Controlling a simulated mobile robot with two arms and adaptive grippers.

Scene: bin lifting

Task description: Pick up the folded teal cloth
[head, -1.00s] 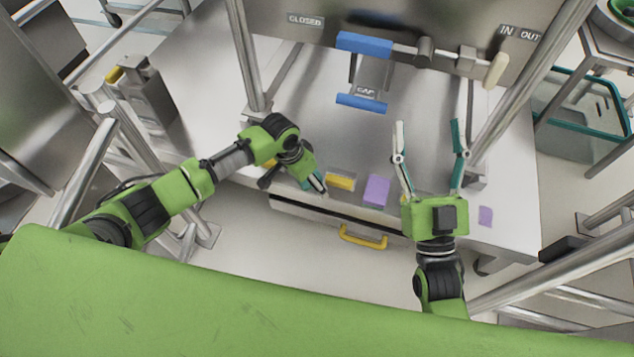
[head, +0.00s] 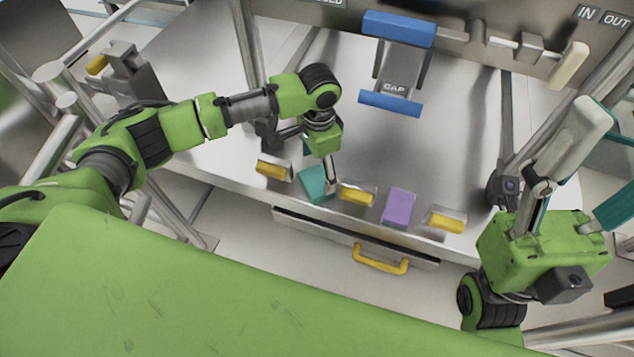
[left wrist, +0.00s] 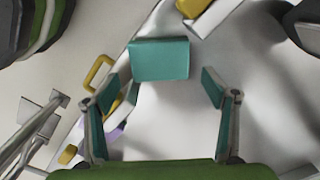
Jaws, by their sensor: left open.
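The folded teal cloth (head: 315,184) lies flat near the front edge of the steel worktop, between two yellow-and-grey pieces. In the left wrist view the cloth (left wrist: 160,59) is a teal block just beyond the fingertips, centred between them. My left gripper (head: 320,168) is above the cloth, pointing down, and partly overlaps it in the head view. In the left wrist view its fingers (left wrist: 158,85) are spread wide with nothing between them; contact with the cloth cannot be told. My right gripper (head: 605,165) is open and empty at the right, well away from the cloth.
Yellow-and-grey pieces (head: 271,169) (head: 356,195) (head: 446,222) and a folded purple cloth (head: 398,207) line the front edge. A drawer with a yellow handle (head: 380,261) is below. A blue-handled CAP fixture (head: 390,103) hangs behind. Steel posts flank the worktop.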

